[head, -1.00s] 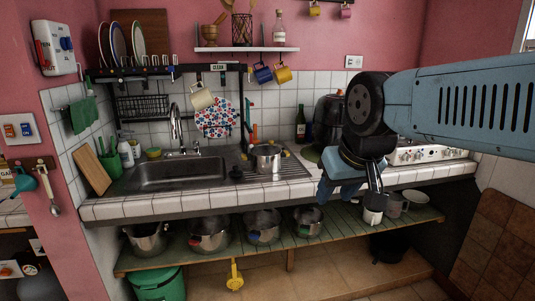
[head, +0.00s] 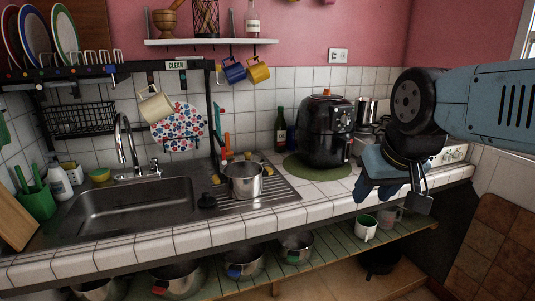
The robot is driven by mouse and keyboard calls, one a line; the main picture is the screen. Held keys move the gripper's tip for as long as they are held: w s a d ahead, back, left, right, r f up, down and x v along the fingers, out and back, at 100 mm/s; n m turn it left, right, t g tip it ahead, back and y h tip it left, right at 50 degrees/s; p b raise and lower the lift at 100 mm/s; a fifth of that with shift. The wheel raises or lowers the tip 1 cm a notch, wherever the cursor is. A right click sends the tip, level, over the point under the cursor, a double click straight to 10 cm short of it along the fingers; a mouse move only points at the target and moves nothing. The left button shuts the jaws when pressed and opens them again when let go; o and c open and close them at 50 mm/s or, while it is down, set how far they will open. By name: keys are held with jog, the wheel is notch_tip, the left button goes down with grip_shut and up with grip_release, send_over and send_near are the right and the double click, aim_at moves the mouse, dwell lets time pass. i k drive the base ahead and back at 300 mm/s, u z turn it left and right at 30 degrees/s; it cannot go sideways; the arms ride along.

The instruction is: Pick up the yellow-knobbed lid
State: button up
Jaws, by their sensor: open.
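I cannot clearly make out a lid with a yellow knob. A steel pot (head: 243,183) stands on the draining board right of the sink, with small yellow pieces (head: 216,179) around and behind it; what they belong to is too small to tell. On the shelf under the counter stand several steel pots, with a red mark (head: 159,291), a blue mark (head: 235,271) and a green mark (head: 292,257) at their fronts. My gripper (head: 390,193) is at the right, pointing down in front of the counter edge, open and empty, well right of the pots.
A green-white mug (head: 366,228) and a grey cup (head: 390,216) stand on the slatted shelf (head: 330,257) below my gripper. A black air fryer (head: 326,131) stands on the counter behind it. The tiled counter front (head: 200,241) overhangs the shelf.

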aim_at(246, 155)
jog(key=u, duration=0.05)
jog(key=i, duration=1.1)
jog(key=u, duration=0.45)
